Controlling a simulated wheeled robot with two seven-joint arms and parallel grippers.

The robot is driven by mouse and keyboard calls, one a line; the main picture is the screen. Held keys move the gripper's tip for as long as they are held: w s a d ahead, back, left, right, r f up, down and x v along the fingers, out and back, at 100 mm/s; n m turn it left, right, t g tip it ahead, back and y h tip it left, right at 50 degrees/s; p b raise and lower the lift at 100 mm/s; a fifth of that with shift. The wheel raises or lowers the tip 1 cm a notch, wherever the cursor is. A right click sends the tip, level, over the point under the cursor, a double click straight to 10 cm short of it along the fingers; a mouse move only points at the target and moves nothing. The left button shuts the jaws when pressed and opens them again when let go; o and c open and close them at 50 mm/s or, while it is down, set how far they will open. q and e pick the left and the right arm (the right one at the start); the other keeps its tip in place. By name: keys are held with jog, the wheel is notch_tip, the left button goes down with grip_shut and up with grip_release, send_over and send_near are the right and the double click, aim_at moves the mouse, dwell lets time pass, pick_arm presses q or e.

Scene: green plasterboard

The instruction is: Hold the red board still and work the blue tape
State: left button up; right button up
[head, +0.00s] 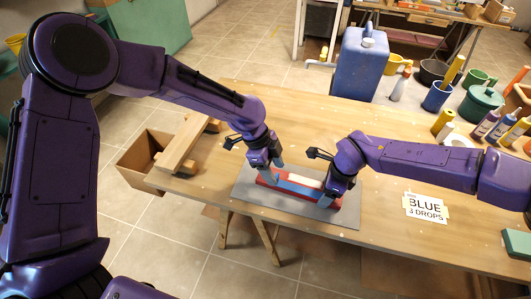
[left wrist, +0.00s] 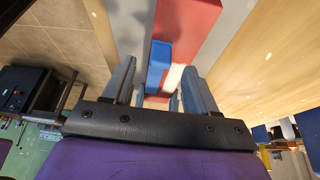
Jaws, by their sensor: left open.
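The red board (head: 334,202) lies on a grey mat (head: 245,189) on the wooden table. The blue tape (head: 298,189) lies along its top beside a white strip (head: 307,182). My left gripper (head: 272,175) is open at the board's left end, close above it. In the left wrist view, the red board (left wrist: 188,18), blue tape (left wrist: 158,62) and white strip (left wrist: 174,76) show beyond the spread fingers (left wrist: 158,92). I cannot tell whether a finger touches the board. My right gripper (head: 330,186) is at the board's right end; its fingers are mostly hidden.
A card reading "BLUE 3 DROPS" (head: 426,207) lies right of the mat. A wooden piece (head: 192,143) is at the table's left edge, by a cardboard box (head: 143,160). A blue canister (head: 359,66), cups and bottles crowd the back right.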

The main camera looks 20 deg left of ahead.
aim_at(299, 186)
pick_arm(q)
jog(key=shift+x, duration=1.25)
grip_shut()
